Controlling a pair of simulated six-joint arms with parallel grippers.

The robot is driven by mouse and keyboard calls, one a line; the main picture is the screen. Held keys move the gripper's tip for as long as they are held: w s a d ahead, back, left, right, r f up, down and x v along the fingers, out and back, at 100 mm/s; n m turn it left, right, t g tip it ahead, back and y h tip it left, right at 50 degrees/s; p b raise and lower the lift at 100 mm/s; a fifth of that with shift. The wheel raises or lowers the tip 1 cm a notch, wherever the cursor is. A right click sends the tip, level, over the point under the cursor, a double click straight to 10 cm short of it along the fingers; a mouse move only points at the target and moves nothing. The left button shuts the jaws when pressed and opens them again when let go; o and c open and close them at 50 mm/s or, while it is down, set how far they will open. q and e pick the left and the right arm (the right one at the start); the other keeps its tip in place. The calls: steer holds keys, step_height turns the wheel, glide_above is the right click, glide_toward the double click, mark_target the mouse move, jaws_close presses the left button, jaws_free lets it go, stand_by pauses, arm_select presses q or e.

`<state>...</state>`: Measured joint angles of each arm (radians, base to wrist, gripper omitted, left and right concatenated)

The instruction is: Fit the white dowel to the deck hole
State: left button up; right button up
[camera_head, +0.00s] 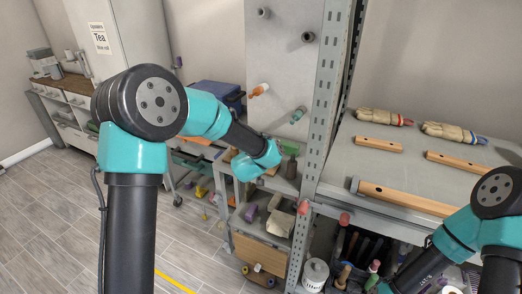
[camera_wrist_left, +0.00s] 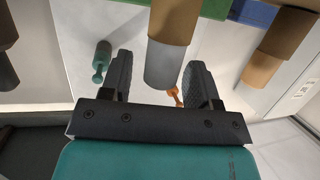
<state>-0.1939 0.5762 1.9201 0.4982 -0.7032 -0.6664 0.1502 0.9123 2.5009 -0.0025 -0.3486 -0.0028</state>
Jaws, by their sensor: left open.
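In the left wrist view, a cylinder that looks like the white dowel (camera_wrist_left: 168,62), pale grey with a brown part, lies between the fingers of my left gripper (camera_wrist_left: 160,68). The fingers are apart, and I see a gap on both sides of it. In the head view my left wrist (camera_head: 258,160) is over the low bench beside the rack, and it hides the fingers and this dowel. My right arm (camera_head: 450,240) is at the lower right; its gripper is out of frame. I cannot pick out the deck hole with certainty.
A tan dowel (camera_wrist_left: 268,65) and a dark grey one (camera_wrist_left: 8,70) flank the gripper. An orange peg (camera_head: 259,90) and a teal peg (camera_head: 298,115) stick out of the upright panel (camera_head: 285,65). A rack post (camera_head: 325,100) and a shelf with wooden bars (camera_head: 378,144) stand right.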

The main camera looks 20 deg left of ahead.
arm_select(q)
steer(key=v, duration=1.7)
steer(key=shift+s, duration=0.25)
steer(key=shift+d, duration=0.1)
steer(key=s+a+f+g+h, duration=0.1)
steer(key=s+f+g, duration=0.2)
steer(key=f, duration=0.7)
steer(key=s+a+f+g+h, duration=0.1)
steer(key=s+f+g, duration=0.2)
steer(key=f, duration=0.8)
steer(key=s+a+f+g+h, duration=0.1)
steer(key=s+f+g, duration=0.2)
steer(key=f, duration=0.7)
steer(key=s+f+n+g+h, duration=0.1)
steer(key=s+f+g, duration=0.3)
steer(key=s+f, duration=0.5)
steer(key=shift+s+g, duration=0.4)
steer(key=shift+o, duration=0.4)
steer(key=shift+d, duration=0.1)
steer(key=shift+w+r, duration=0.1)
